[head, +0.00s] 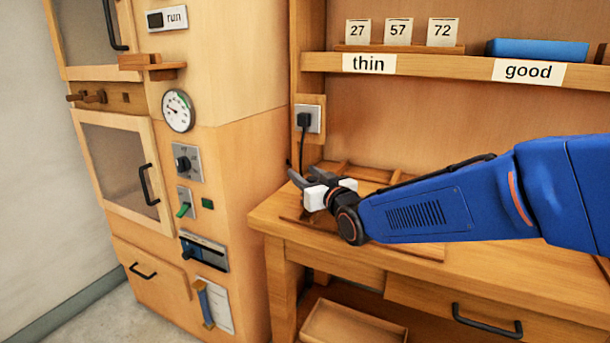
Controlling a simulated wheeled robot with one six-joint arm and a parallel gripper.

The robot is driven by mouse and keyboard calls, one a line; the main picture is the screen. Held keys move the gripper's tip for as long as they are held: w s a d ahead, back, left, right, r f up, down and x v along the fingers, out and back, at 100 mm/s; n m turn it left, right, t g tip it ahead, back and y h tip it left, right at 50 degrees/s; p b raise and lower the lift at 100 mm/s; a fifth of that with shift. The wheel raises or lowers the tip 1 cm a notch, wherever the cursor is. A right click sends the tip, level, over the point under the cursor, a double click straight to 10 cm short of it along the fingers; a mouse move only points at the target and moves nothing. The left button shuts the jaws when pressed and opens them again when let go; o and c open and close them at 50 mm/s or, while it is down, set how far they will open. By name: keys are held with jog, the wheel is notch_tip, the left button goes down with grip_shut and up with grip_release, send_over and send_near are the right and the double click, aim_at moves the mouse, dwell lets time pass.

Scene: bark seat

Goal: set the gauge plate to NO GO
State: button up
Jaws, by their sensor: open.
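I see no plate whose lettering I can read as GO or NO GO, so I cannot tell which thing is the gauge plate. A small white plate with a dark window and the word "run" (167,18) is high on the wooden cabinet. Lower on the cabinet are a blue and dark slotted panel (204,251) and a pale card with a blue strip (213,305); their markings are too small to read. My gripper (302,178) is open above the bench's left end, right of the cabinet panels and apart from them. No object shows between its fingers.
The cabinet also carries a round dial (178,110), a knob panel (187,162) and a green-lever switch (185,205). A plug and cord (304,121) are behind my gripper. The shelf (440,65) holds number cards and a blue block (537,50). Floor is free at lower left.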

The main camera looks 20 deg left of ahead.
jog(key=shift+a, duration=0.1)
grip_shut()
jog(key=s, duration=0.5)
jog(key=shift+s+a, duration=0.1)
jog(key=shift+a, duration=0.1)
grip_release()
jog(key=shift+s, duration=0.15)
jog(key=shift+d, duration=0.1)
jog(key=v, duration=1.7)
jog(key=shift+s, duration=0.2)
